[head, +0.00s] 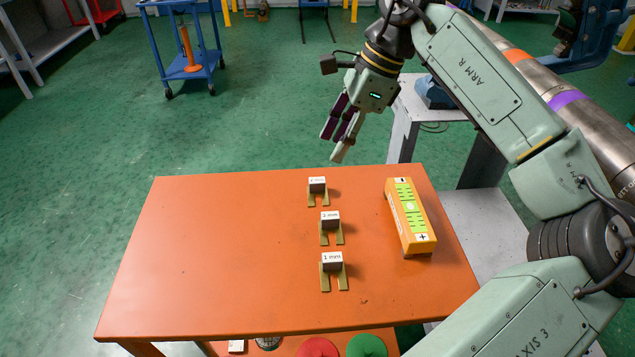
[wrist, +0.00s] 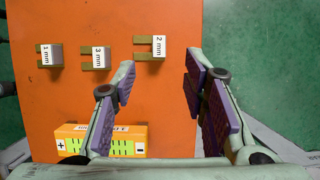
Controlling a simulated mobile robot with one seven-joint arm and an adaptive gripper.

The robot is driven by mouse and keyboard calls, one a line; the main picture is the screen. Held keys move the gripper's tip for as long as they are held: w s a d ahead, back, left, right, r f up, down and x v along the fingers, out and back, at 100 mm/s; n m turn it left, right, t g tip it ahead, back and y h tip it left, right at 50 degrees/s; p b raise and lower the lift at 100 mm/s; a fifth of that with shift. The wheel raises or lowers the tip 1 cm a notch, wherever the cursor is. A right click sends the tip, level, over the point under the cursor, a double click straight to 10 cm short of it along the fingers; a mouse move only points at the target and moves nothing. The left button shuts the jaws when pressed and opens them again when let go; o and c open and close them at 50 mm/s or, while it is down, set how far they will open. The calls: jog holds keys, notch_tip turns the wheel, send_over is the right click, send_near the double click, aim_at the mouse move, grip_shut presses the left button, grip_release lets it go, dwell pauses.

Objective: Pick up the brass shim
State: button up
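Three forked brass-coloured shims with dark, white-labelled blocks lie in a row on the orange table (head: 230,235). The far one, 2 mm (head: 318,195), the middle one, 3 mm (head: 331,230), and the near one, 1 mm (head: 333,275), look alike in colour. In the wrist view they run left to right as 1 mm (wrist: 50,56), 3 mm (wrist: 95,59) and 2 mm (wrist: 151,47). My gripper (head: 333,143) is open and empty, above and beyond the table's far edge. In the wrist view its purple-padded fingers (wrist: 158,80) are wide apart, below and right of the 2 mm shim.
An orange and green box (head: 411,216) with plus and minus marks lies right of the shims. The table's left half is bare. A grey stand (head: 420,110) is behind the table's right side. A blue cart (head: 205,70) stands farther back on the green floor.

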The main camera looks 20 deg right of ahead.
aim_at(318, 180)
jog(key=x, duration=0.3)
jog(key=shift+a+f, duration=0.2)
jog(key=shift+f, duration=0.05)
jog(key=shift+p+x, duration=0.9)
jog(key=shift+x, duration=1.9)
jog(key=shift+d, duration=0.15)
grip_shut()
